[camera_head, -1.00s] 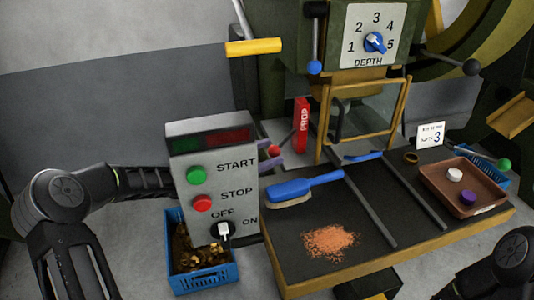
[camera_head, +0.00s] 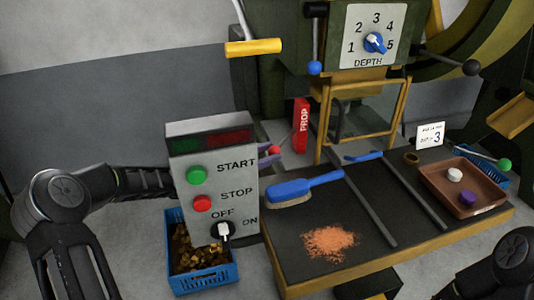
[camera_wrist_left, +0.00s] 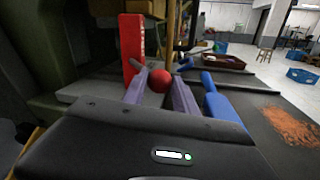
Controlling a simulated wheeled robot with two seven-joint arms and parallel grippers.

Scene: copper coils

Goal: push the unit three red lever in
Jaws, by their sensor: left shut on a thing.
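The red ball knob of a lever (camera_head: 275,150) shows just right of the control box, with its thin rod rising up and right. My left gripper (camera_head: 268,154) reaches from behind the control box and is shut on this knob; the box hides most of it. In the left wrist view the red knob (camera_wrist_left: 160,81) sits between the two purple-grey fingertips (camera_wrist_left: 159,88). The red PROP block (camera_head: 301,127) stands upright behind the knob. It also shows in the left wrist view (camera_wrist_left: 131,46). My right gripper is out of view; only part of that arm shows at bottom right.
The control box (camera_head: 213,180) with START and STOP buttons stands close to my left arm. A blue-handled brush (camera_head: 310,185) and copper shavings (camera_head: 330,242) lie on the dark table. A blue bin (camera_head: 206,284) stands below the box. A brown tray (camera_head: 440,192) is at right.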

